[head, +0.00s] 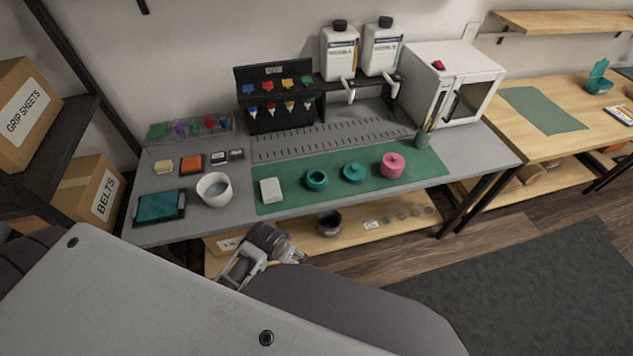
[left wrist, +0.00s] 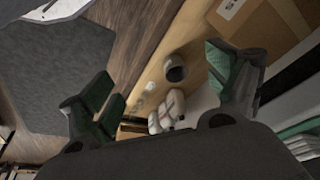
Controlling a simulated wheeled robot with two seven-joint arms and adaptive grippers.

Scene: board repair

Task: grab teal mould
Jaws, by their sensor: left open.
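Two teal round pieces lie on the green mat (head: 275,201) on the grey workbench in the head view. The left one is an open teal mould (head: 316,180) with a dark hollow. The right one is a flatter teal piece (head: 353,173) with a knob on top. A pink round piece (head: 393,165) sits to their right. My left gripper (head: 268,262) is below and in front of the bench edge, apart from the teal pieces. In the left wrist view its green-padded fingers (left wrist: 165,92) are spread and empty. No teal piece shows there. My right gripper is not in view.
A white block (head: 270,190) and a white bowl (head: 214,189) stand left of the teal pieces. A brush cup (head: 424,138) stands to the right. The lower wooden shelf holds a dark cup (head: 329,222), also in the left wrist view (left wrist: 176,68). The mat's front strip is clear.

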